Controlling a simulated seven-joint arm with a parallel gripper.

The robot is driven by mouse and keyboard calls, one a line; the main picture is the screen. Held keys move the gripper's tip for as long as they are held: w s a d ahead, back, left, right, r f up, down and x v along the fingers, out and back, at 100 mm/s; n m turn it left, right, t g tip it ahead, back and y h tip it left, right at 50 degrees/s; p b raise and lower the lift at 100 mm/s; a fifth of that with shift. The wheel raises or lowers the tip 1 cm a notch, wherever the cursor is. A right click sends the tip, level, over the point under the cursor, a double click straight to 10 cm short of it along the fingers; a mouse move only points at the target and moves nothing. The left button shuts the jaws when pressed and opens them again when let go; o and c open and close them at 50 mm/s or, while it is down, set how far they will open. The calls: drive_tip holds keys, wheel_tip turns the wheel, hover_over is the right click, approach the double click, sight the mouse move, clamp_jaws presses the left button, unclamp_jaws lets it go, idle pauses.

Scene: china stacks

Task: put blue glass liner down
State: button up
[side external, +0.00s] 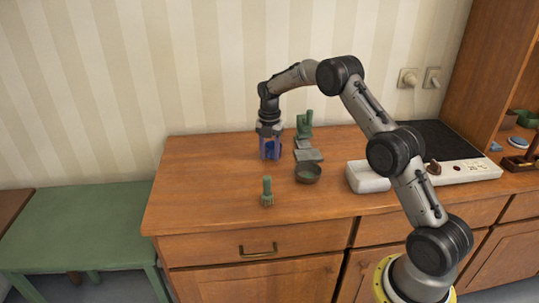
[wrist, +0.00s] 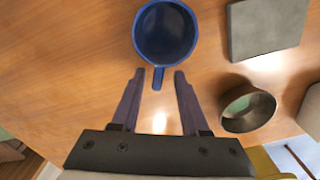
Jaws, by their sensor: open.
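The blue glass liner (wrist: 165,33) is a round, dark blue cup with a short handle (wrist: 157,80), seen from above on the wooden worktop in the wrist view. My gripper (wrist: 160,74) is open, with its two purple fingers apart on either side of the handle. The fingers look clear of the handle, and the cup body lies just beyond the fingertips. In the side view my gripper (side external: 270,153) points down close to the worktop; its fingers largely cover the liner there.
A grey slab (wrist: 268,26) and a dark round bowl (wrist: 246,108) lie to the right. A green object (side external: 304,124) stands behind the slab. A white appliance (side external: 470,171) is further right. The worktop's left side is clear.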

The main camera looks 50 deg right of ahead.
sight(269, 153)
wheel_tip(269, 153, up, 11)
drive_tip(key=s+a+r+m+t, duration=0.1)
drive_tip(key=s+a+r+m, duration=0.5)
drive_tip(key=r, duration=0.4)
drive_tip(key=s+a+r+m+t, duration=0.2)
drive_tip(key=s+a+m, duration=0.3)
drive_tip(key=s, duration=0.5)
drive_tip(key=s+a+r+m+t, duration=0.1)
drive_tip(key=s+a+r+m, duration=0.1)
drive_tip(key=s+a+m, duration=0.6)
drive_tip(key=s+f+m+t, duration=0.1)
drive_tip(key=s+f+m, duration=0.2)
drive_tip(key=s, duration=0.9)
wheel_tip(269, 153, down, 2)
drive_tip(key=shift+s+a+f+m+t, duration=0.1)
drive_tip(key=shift+s+a+m+t, duration=0.2)
drive_tip(key=shift+s, duration=0.1)
drive_tip(key=shift+o, duration=0.2)
